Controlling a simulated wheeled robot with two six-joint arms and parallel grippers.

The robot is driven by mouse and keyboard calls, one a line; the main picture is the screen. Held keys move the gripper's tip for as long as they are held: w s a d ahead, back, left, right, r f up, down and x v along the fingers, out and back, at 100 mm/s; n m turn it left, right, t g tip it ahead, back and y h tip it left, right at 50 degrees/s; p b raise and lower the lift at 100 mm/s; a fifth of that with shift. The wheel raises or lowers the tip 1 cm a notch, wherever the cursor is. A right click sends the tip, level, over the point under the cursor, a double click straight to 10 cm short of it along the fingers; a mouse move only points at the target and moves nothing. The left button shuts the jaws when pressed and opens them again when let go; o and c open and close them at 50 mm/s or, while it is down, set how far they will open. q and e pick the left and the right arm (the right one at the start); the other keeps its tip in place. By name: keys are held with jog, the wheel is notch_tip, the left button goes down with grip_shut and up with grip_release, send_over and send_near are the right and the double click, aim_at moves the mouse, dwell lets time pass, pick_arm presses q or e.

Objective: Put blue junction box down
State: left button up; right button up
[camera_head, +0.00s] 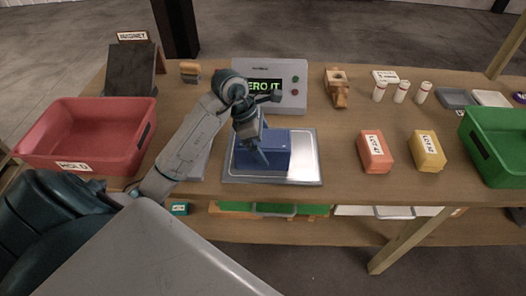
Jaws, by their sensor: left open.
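The blue junction box (277,153) sits on the silver metal plate (306,173) of the scale, left of the plate's middle. My left gripper (262,157) is at the box's left part, pointing down, and is open. Its fingers overlap the box in the picture, so I cannot tell whether they touch it. The scale's grey display unit (292,73) stands behind the plate and shows green text, partly hidden by my left arm. My right gripper is not in view.
A red bin (88,118) stands at the left and a green bin (500,145) at the right. An orange box (374,151) and a yellow box (427,150) lie right of the plate. Several white bottles (400,93) stand behind them. The plate's right part is bare.

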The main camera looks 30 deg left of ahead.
pick_arm(q)
jog(key=shift+c, duration=0.7)
jog(key=c, duration=1.7)
jog(key=shift+c, duration=1)
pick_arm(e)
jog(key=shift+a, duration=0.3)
pick_arm(q)
jog(key=shift+r, duration=0.1)
